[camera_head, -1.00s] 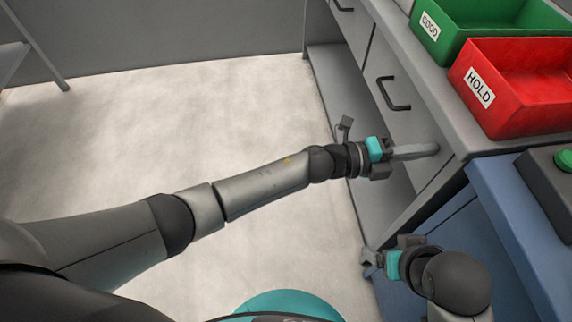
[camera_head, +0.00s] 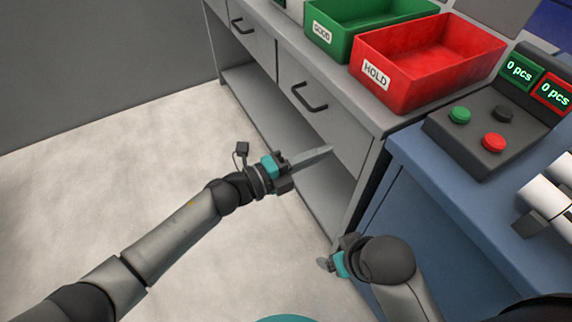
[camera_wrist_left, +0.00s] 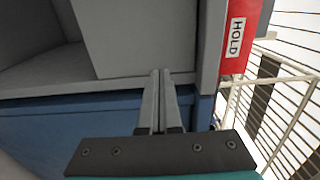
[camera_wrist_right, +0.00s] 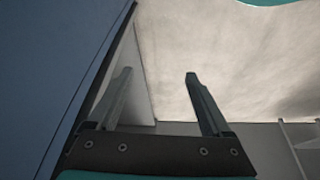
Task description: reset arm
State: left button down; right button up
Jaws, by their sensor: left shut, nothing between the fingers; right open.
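My left gripper (camera_head: 312,158) is in front of the grey cabinet, below a drawer handle. In the left wrist view its two fingers (camera_wrist_left: 160,100) lie together with nothing between them. My right gripper (camera_head: 326,263) is low beside the blue bench, its fingers partly hidden by its wrist in the head view. In the right wrist view its fingers (camera_wrist_right: 158,95) stand wide apart and empty, with the floor beyond them.
The grey cabinet (camera_head: 345,150) carries a green GOOD bin (camera_head: 322,34) and a red HOLD bin (camera_head: 395,88). The blue bench (camera_head: 430,205) holds a button box (camera_head: 475,138) and white pipes (camera_head: 545,197) at the right. The floor (camera_head: 120,190) at left is clear.

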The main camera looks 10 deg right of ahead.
pick_arm(q)
jog(key=p+v, duration=0.1)
jog(key=v, duration=0.5)
jog(key=shift+a, duration=0.4)
pick_arm(e)
jog(key=f, duration=0.4)
jog(key=shift+s+g, duration=0.3)
pick_arm(q)
jog(key=shift+s, duration=0.1)
pick_arm(e)
jog(key=shift+r, duration=0.1)
